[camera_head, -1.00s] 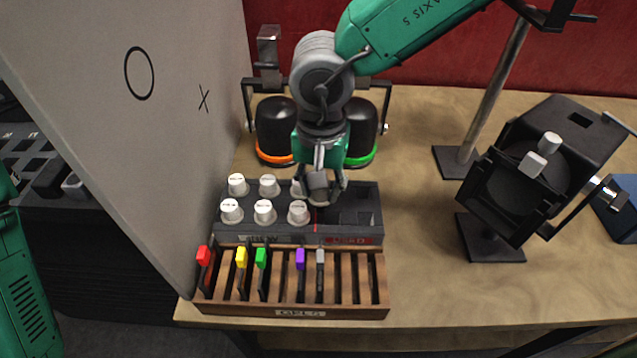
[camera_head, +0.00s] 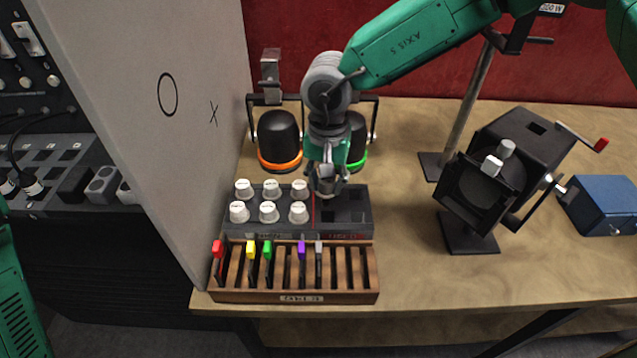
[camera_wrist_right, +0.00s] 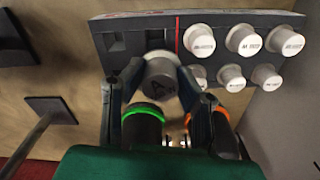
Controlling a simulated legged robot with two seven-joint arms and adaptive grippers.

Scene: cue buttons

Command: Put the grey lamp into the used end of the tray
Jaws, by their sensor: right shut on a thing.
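My right gripper (camera_head: 327,184) is shut on the grey lamp (camera_wrist_right: 160,76), seen between its fingers in the right wrist view. The black tray (camera_head: 270,230) stands on the bench. A red line divides it; its right end, with red lettering, is the used end (camera_head: 352,228). Several white lamps (camera_head: 268,212) stand in two rows left of the line. The grey lamp is just right of the line, at the back row of the used end. I cannot tell whether it touches the tray. Dark empty sockets (camera_wrist_right: 113,42) show beside it. My left gripper is out of view.
A wooden rack (camera_head: 330,297) with coloured tabs stands in front of the tray. Two black spotlights, one with an orange ring (camera_head: 279,155), stand behind. A grey panel (camera_head: 150,100) rises at left. A black lamp housing (camera_head: 490,180) and blue box (camera_head: 603,205) stand right.

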